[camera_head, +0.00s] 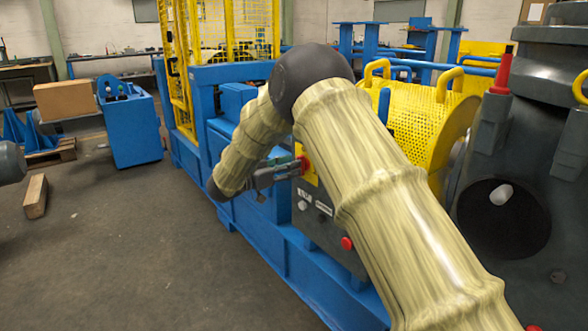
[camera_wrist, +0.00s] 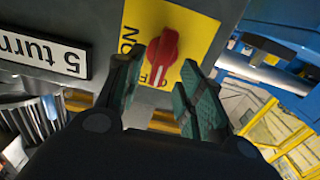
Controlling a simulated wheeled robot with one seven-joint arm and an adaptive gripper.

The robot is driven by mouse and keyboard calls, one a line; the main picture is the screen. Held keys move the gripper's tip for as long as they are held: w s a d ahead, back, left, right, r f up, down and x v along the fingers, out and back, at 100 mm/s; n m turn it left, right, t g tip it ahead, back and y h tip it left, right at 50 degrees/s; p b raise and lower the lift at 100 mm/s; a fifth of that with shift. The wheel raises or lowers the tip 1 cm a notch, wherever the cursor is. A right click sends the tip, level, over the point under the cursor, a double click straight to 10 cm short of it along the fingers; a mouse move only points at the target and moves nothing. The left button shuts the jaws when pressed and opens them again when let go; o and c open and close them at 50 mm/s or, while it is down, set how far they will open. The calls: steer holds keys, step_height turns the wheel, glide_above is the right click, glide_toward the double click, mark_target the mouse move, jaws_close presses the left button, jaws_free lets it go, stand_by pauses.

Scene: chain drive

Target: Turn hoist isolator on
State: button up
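The isolator is a red rotary knob (camera_wrist: 163,58) on a yellow plate (camera_wrist: 200,30) marked ON and OFF. In the wrist view, the knob's white-marked end points toward the OFF lettering. In the head view the red knob (camera_head: 302,163) shows on the grey control panel (camera_head: 318,222), partly hidden by my gripper. My gripper (camera_wrist: 160,65) is open, with one finger on each side of the knob. A gap shows between knob and fingers in the wrist view; contact is not clear. My gripper also shows in the head view (camera_head: 294,168), reaching the panel from the left.
A label reading "5 turn" (camera_wrist: 40,55) is beside the yellow plate. A red button (camera_head: 347,243) sits lower on the panel. A yellow perforated guard (camera_head: 425,120) and blue frame (camera_head: 290,255) surround the panel. The floor (camera_head: 140,250) at left is mostly clear.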

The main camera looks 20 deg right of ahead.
steer(key=shift+x, duration=1.1)
steer(key=shift+c, duration=0.3)
jaws_close()
